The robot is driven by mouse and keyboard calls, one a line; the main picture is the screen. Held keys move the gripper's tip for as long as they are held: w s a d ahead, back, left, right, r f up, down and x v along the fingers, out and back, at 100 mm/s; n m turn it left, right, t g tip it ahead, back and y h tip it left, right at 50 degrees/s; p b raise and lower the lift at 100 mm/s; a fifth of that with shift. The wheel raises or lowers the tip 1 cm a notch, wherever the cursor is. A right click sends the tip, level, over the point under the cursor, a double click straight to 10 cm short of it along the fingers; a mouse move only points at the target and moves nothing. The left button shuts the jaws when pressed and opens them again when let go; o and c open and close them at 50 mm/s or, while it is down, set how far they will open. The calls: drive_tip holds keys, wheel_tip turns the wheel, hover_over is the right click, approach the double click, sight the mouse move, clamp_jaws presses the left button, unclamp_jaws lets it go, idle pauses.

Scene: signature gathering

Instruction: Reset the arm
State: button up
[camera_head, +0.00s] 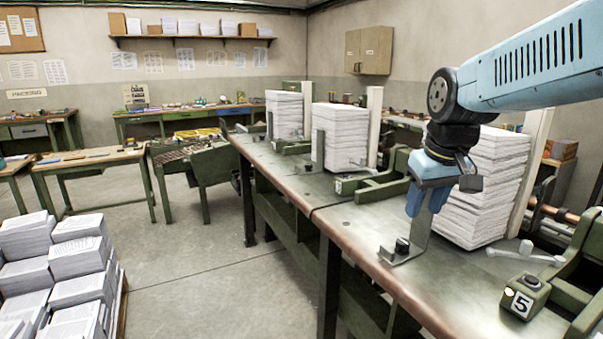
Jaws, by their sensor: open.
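My blue arm reaches in from the upper right. My gripper (425,204) points down over the long workbench, in front of the nearest tall paper stack (484,190). Its blue fingers are close to an upright metal plate (413,237) with a flat foot on the bench. The fingers overlap the plate's upper part in the picture, and I cannot tell whether they touch it. No paper shows between the fingers.
The long bench (375,269) carries two further paper stacks (341,137) (285,115) beside green fixtures. A button box marked 5 (525,296) is at the right front. Piled paper bundles (75,259) stand at the lower left. The floor (215,270) between is clear.

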drive_tip(key=s+m+t, duration=0.2)
drive_tip(key=s, duration=0.7)
drive_tip(key=shift+d+f, duration=0.2)
drive_tip(key=shift+f, duration=0.2)
drive_tip(key=shift+o, duration=0.2)
drive_tip(key=shift+s, duration=0.2)
idle(2.9)
